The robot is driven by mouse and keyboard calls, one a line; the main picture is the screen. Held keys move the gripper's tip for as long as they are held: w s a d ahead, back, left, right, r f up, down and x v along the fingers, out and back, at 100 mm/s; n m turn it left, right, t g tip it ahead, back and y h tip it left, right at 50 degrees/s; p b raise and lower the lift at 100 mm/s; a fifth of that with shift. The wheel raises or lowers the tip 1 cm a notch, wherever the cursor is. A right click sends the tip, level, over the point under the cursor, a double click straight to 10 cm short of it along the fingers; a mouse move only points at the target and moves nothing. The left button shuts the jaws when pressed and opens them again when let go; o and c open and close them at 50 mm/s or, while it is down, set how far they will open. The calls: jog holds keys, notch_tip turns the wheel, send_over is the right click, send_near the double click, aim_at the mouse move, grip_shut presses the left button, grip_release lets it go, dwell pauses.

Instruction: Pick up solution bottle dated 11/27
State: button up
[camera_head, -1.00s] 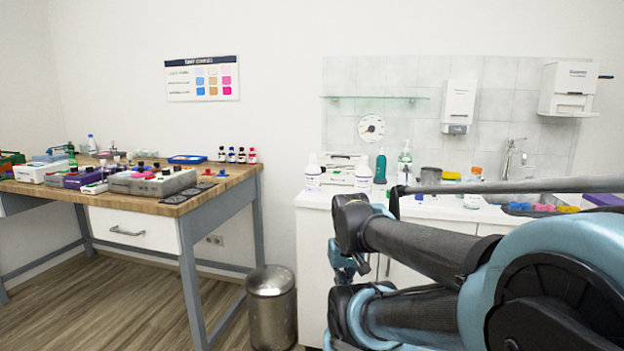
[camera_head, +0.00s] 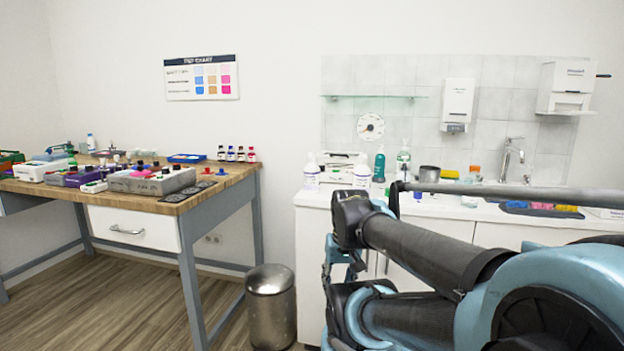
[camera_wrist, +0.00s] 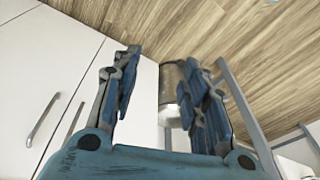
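Several bottles stand on the white counter (camera_head: 309,199) in the head view. My arm hides part of the counter front.
A metal bin (camera_head: 271,305) stands on the floor between the counter and a wooden workbench (camera_head: 222,192). The bench holds small dark bottles (camera_head: 231,154), a grey box (camera_head: 150,181) and a blue tray (camera_head: 191,158). A sink tap (camera_head: 509,157) rises at the counter's right. Floor lies open below the bench.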

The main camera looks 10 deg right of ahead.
jog(key=o, duration=0.3)
jog(key=w+a+r+m+y, duration=0.1)
jog(key=w+m, duration=0.1)
jog(key=w, duration=0.1)
jog(key=w+a+r+m+t+y, duration=0.1)
jog(key=w+a+r+m+y, duration=0.1)
jog(key=w+m, duration=0.1)
jog(key=w+a+r+m+y, duration=0.1)
jog(key=w+a+m, duration=0.1)
jog(key=w, duration=0.3)
jog(key=shift+w+r+t, duration=0.2)
jog(key=shift+w+t, duration=0.05)
jog(key=shift+t, duration=0.05)
jog(key=shift+o, duration=0.2)
jog(key=m+t+y, duration=0.6)
jog(key=m+t, duration=0.5)
jog(key=m, duration=1.1)
send_near(305, 178)
jog(key=d, duration=0.3)
jog(key=s+d+f, duration=0.1)
jog(key=d, duration=0.1)
jog(key=x, duration=1.7)
jog(key=shift+a+f, duration=0.2)
jog(key=c, duration=1.5)
jog(key=shift+c, duration=0.3)
